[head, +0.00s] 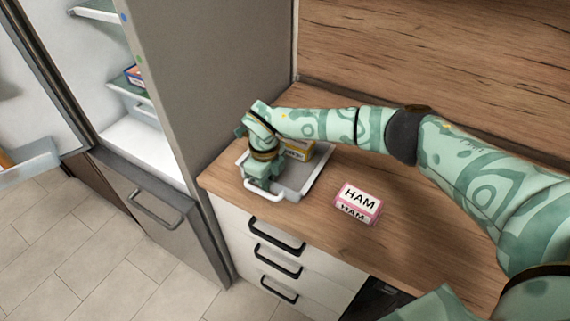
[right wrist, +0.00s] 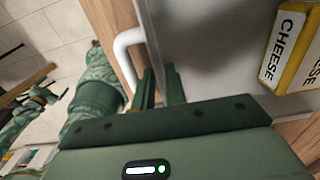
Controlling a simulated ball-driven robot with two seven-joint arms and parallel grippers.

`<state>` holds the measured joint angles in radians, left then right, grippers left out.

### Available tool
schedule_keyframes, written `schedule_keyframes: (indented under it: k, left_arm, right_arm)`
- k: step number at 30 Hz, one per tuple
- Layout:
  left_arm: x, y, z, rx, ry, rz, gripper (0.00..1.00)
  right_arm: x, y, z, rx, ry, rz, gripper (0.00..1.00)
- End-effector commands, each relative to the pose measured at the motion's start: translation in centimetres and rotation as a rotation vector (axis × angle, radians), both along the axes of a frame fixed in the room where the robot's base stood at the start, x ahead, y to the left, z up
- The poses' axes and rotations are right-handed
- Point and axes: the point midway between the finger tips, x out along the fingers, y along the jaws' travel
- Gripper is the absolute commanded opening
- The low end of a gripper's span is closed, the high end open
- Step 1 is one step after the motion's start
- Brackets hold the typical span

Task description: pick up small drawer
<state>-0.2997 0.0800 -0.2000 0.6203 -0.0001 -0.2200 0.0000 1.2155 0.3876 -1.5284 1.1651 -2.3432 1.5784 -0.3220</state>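The small drawer (head: 289,187) is a white, shallow, open tray with a looped white handle on its front. It sits on the wooden counter. A yellow and white cheese box (head: 299,150) lies in its far part; it shows in the right wrist view (right wrist: 290,48) too. My right gripper (head: 258,183) points down at the drawer's front wall. In the right wrist view its two fingers (right wrist: 159,88) are close together on either side of the wall, beside the handle (right wrist: 120,52). My left gripper does not show in the head view.
A pink and white ham box (head: 358,202) stands on the counter (head: 330,228) right of the drawer. An open fridge (head: 140,142) with shelves is at the left, its grey side wall close to the drawer. A wooden splashback (head: 430,45) runs behind.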

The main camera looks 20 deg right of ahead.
Motion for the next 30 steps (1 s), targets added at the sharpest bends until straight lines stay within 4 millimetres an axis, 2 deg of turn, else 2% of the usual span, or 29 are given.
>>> schedule_keyframes:
  k: [16, 24, 30]
  left_arm:
    - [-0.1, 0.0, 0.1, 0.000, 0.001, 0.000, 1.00]
    - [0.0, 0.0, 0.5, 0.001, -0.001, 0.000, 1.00]
    - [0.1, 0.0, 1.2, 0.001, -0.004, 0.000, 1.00]
  right_arm:
    - [0.1, 0.0, 0.6, 0.000, -0.004, 0.000, 0.00]
    - [0.1, 0.0, 3.4, 0.000, -0.005, 0.000, 0.00]
    - [-1.3, 1.9, 6.2, 0.002, -0.006, 0.004, 0.00]
